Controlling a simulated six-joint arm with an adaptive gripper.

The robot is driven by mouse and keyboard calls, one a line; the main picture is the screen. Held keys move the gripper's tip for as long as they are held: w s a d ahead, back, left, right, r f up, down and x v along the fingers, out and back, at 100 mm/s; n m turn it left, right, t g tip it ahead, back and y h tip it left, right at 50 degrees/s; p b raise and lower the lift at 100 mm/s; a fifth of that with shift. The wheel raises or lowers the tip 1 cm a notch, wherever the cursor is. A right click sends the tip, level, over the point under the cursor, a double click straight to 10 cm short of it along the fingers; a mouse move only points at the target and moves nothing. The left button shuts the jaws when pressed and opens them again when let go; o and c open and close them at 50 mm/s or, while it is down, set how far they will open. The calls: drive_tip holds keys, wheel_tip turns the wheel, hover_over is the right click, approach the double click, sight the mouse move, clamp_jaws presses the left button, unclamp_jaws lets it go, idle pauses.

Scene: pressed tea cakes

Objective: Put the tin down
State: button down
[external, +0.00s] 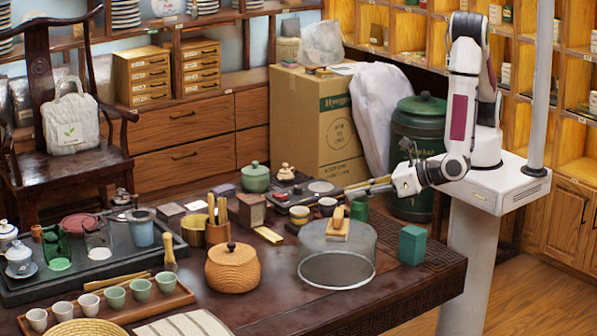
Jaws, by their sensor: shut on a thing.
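My gripper (368,188) reaches left over the back right of the dark table, its fingers pointing left and a little down. It is shut on what looks like the small green tin (360,208), which shows upright just below the fingertips. The grip is small in this view, and the tin's lower part is partly hidden behind the glass dome. I cannot tell whether its base touches the table. A teal square tin (412,246) stands upright near the table's right edge, apart from my gripper.
The clear glass dome (337,268) with a wooden handle (338,228) stands in front of my gripper. Small bowls (299,214) sit to its left. A woven jar (232,268) and a tea tray (92,275) fill the left. The dark tabletop (385,290) is bare at the front right.

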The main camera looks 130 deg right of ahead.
sight(366, 203)
drive_tip(key=s+d+r+m+g+h, duration=0.1)
drive_tip(key=s+d+r+m+g, duration=0.1)
drive_tip(key=s+r+g, duration=0.1)
drive_tip(key=shift+s+r+m, duration=0.4)
drive_tip(key=shift+s+r, duration=0.25)
drive_tip(key=shift+r, duration=0.3)
drive_tip(key=shift+a+f, duration=0.1)
drive_tip(key=shift+f, duration=2.8)
drive_tip(key=shift+f, duration=0.15)
drive_tip(key=shift+f+h, duration=0.3)
drive_tip(key=shift+f, duration=1.65)
